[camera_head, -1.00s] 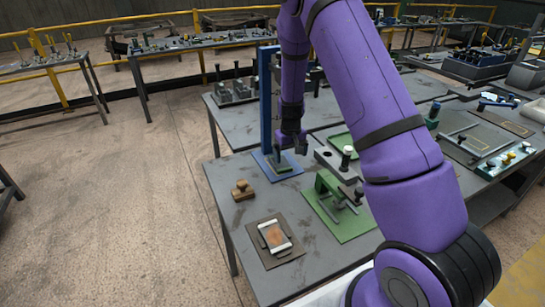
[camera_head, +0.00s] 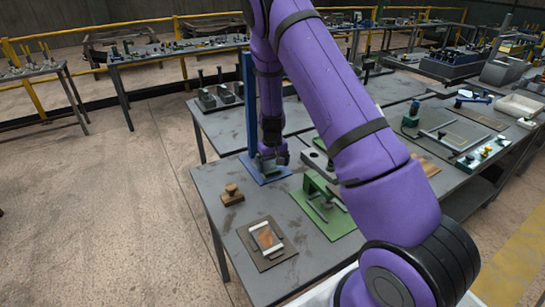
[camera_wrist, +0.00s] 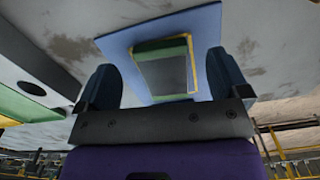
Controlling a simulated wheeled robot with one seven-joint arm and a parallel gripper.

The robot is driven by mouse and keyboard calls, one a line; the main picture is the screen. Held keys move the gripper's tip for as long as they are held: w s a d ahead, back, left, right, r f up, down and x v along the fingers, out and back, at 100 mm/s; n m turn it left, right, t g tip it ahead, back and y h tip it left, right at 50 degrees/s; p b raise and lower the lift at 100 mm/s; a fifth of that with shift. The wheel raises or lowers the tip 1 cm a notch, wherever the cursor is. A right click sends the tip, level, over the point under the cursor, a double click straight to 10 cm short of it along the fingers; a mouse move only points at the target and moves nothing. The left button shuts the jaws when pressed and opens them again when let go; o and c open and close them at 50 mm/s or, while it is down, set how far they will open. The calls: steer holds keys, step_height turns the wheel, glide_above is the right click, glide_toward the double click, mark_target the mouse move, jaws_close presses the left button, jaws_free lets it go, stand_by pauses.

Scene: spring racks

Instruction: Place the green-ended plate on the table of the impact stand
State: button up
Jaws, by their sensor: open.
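The impact stand has a tall blue post (camera_head: 249,105) on a blue base (camera_head: 257,172) at the near table's back left. My gripper (camera_head: 277,158) is low over this base. In the wrist view my gripper's two dark blue fingers (camera_wrist: 165,84) are wide apart and hold nothing. Between them lies a flat grey piece (camera_wrist: 165,73) with a green strip on its far edge and yellow side edges, over the blue base (camera_wrist: 207,28). It looks like the green-ended plate on the stand's small table, but I cannot tell the two apart. Neither finger visibly touches it.
A green fixture (camera_head: 330,208) stands right of the stand. A brown mat with a white-ended plate (camera_head: 266,239) lies at the front. A wooden block with a knob (camera_head: 231,194) sits near the left edge. Weights on a grey stand (camera_head: 222,94) stand behind.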

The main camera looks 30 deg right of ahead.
steer(key=shift+f, duration=1.5)
steer(key=c, duration=1.3)
steer(key=o, duration=1.3)
steer(key=shift+r, duration=0.1)
step_height(320, 180, up, 11)
steer(key=shift+f, duration=0.15)
